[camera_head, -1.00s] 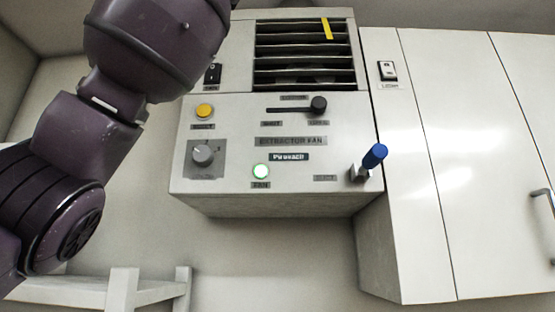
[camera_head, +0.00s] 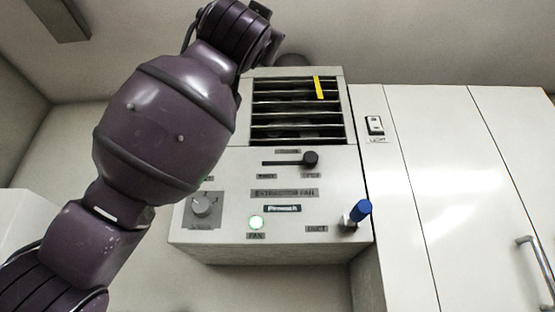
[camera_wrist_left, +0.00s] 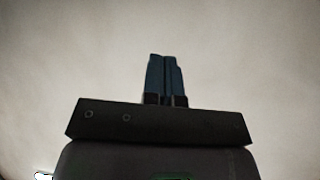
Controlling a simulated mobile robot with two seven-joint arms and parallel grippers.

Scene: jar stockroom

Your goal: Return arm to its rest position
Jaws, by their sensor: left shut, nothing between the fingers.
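My left arm (camera_head: 165,130) comes in from the left in the head view and reaches up in front of the extractor fan unit (camera_head: 215,250). Its far end is near the top, left of and above the vent slats. My left gripper (camera_wrist_left: 166,75) shows in the left wrist view with its blue fingers together and nothing between them. Only a plain pale surface lies beyond the fingers. My right gripper is not in view.
A yellow strip (camera_head: 319,87) hangs on the vent. White cabinets (camera_head: 430,190) stand at the right.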

